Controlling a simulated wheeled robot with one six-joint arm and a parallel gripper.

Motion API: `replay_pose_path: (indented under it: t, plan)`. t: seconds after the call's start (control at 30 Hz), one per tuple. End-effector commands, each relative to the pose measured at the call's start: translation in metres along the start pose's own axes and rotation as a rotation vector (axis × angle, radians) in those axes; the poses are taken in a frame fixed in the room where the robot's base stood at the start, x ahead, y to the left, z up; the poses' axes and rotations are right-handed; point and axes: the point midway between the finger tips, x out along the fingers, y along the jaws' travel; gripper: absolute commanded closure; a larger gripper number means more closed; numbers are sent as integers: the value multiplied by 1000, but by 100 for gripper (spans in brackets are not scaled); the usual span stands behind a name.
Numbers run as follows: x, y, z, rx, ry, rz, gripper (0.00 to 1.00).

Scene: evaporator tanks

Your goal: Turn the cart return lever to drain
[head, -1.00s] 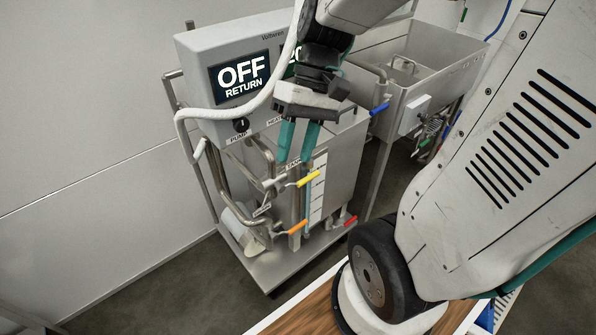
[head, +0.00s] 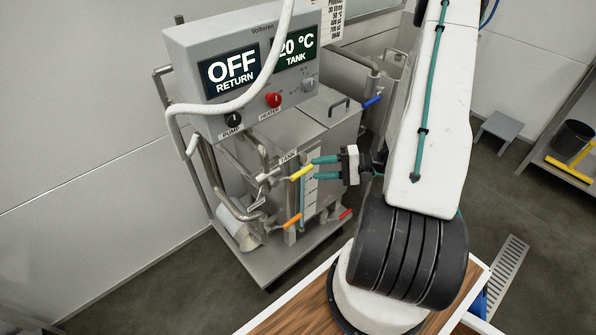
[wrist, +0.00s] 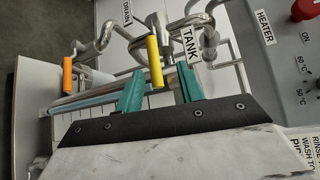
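The yellow lever handle (head: 302,172) is on the pipework at the front of the steel cart, below the TANK label (head: 288,158). In the wrist view the yellow handle (wrist: 155,62) lies beside the TANK label (wrist: 190,46), with the DRAIN label (wrist: 127,12) further left. My gripper (head: 314,168) is open, its two teal fingers just right of the yellow handle. In the wrist view my gripper (wrist: 159,86) has one finger on each side of the handle's near end, with gaps; I cannot tell whether it touches.
An orange lever (head: 292,221) sits lower on the cart and a red one (head: 345,214) lower right. A blue handle (head: 372,101) is behind. The control box (head: 225,110) shows OFF RETURN and 20 °C TANK. A white hose (head: 255,88) hangs across it.

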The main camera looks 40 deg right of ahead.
Motion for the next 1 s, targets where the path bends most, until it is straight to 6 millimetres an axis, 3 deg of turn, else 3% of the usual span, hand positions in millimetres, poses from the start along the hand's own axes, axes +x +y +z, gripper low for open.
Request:
replay_pose_path:
  t: [0.17,0.63,1.0]
  plan:
    - [0,11,-5,-14,42,-20,62]
    - [66,9,-8,-20,40,-19,62]
    - [74,9,-8,-20,43,-19,62]
